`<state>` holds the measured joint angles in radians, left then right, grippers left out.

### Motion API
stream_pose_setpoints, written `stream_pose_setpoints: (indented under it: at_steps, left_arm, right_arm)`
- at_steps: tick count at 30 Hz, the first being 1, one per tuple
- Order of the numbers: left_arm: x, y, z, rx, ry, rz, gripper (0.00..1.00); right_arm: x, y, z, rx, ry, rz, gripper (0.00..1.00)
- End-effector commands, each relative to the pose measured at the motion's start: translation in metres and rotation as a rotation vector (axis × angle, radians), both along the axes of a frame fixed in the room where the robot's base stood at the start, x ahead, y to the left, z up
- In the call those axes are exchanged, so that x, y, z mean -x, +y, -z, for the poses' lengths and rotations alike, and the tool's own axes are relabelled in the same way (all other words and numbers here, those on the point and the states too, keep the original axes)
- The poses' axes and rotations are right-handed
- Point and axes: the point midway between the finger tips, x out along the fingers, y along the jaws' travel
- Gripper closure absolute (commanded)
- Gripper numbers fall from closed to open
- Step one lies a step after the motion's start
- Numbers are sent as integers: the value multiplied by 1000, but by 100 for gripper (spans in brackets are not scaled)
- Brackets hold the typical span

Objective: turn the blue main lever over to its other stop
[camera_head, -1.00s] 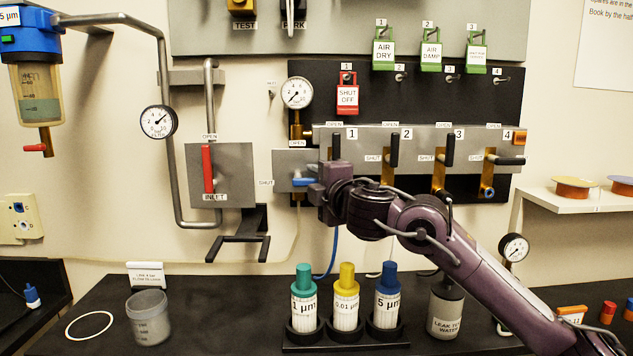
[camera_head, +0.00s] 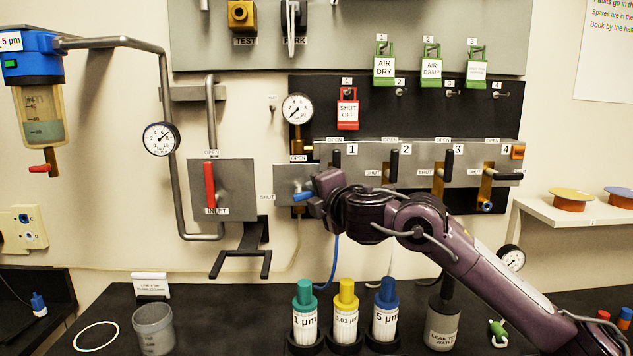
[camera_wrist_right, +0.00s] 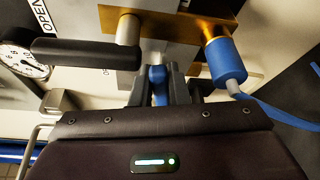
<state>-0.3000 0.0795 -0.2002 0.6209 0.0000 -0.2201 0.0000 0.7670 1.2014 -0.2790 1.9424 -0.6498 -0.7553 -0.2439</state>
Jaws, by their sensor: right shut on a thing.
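The blue main lever (camera_head: 303,196) is on a grey plate (camera_head: 283,182) at the left end of the valve row. An OPEN label is above it and a SHUT label to its left. It lies near level, its left end slightly lower; its right end is hidden by my right gripper (camera_head: 313,194). In the right wrist view the blue lever (camera_wrist_right: 158,85) is between the dark fingers (camera_wrist_right: 159,88), which are shut on it. My left gripper is not in view.
A black-handled valve (camera_head: 337,160) stands just right of the gripper. A gauge (camera_head: 297,109) is above, and a red inlet lever (camera_head: 210,185) is to the left. Several filter bottles (camera_head: 345,318) stand on the bench below. A blue hose (camera_head: 334,262) hangs beneath the valve row.

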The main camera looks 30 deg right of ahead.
Motion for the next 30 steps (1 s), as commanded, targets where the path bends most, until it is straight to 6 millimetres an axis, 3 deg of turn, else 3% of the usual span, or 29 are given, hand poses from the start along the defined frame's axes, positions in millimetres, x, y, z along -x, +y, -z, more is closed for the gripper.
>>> stream_pose_setpoints:
  at_steps: [1,12,30]
  left_arm:
    - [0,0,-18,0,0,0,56]
    - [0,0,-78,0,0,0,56]
    - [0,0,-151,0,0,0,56]
  right_arm:
    - [0,1,-9,40,29,0,100]
    - [-4,7,-21,339,211,-2,100]
    - [-13,21,-29,821,505,-4,100]
